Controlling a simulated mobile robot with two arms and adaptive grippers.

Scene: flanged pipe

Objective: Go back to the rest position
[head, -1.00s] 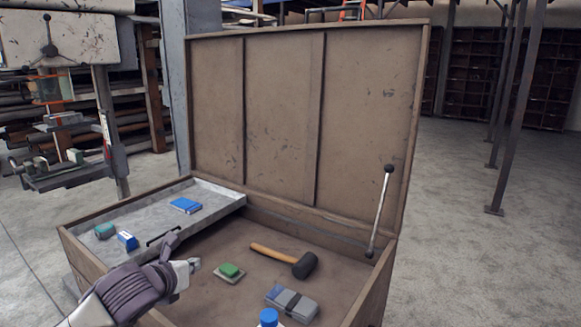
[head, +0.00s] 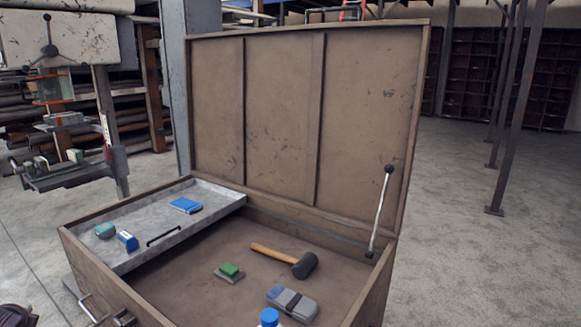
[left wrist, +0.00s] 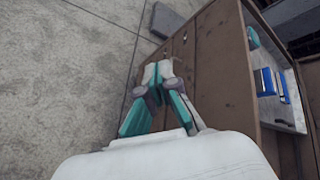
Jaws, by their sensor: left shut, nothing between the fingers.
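My left gripper shows in the left wrist view (left wrist: 158,75), outside the wooden chest's wall (left wrist: 215,70), with its fingers together and nothing between them. In the head view only a dark bit of my left arm (head: 14,316) shows at the lower left corner; the gripper itself is out of that picture. The open wooden chest (head: 72,250) stands with its lid (head: 280,110) raised. My right gripper is in neither view.
A grey tray (head: 205,215) in the chest holds blue and green items. A mallet (head: 303,265), a green block (head: 229,270), a grey-blue block (head: 292,302) and a blue-capped bottle (head: 268,318) lie below.

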